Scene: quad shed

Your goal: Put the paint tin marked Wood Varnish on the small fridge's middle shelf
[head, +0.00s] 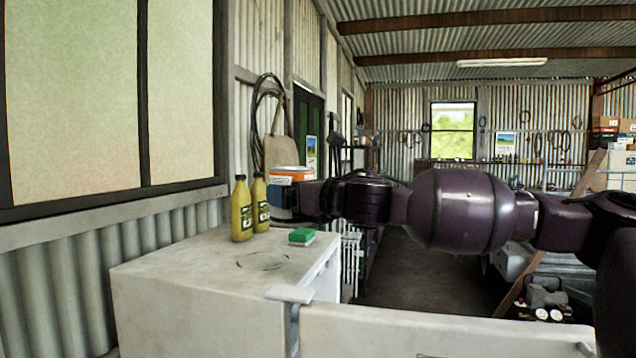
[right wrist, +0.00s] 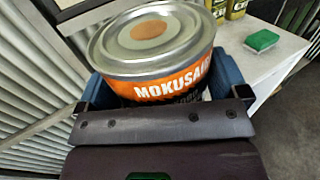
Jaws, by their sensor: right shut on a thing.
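A paint tin (head: 290,174) with an orange band and a metal lid is held in my right gripper (head: 284,200). In the right wrist view the tin (right wrist: 152,50) sits between the blue fingers (right wrist: 150,88), with its lid facing up. Its label reads "MOKUSA…"; the lower label is hidden by the gripper, so I cannot read Wood Varnish. The small white fridge (head: 205,275) stands below and in front, with its door (head: 440,332) apparently swung open to the right. Its shelves are hidden from this viewpoint. My left gripper is not in view.
Two yellow bottles (head: 241,212) and a green sponge (head: 301,236) are on the fridge top; the sponge also shows in the right wrist view (right wrist: 262,40). A corrugated wall (head: 60,280) borders the left.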

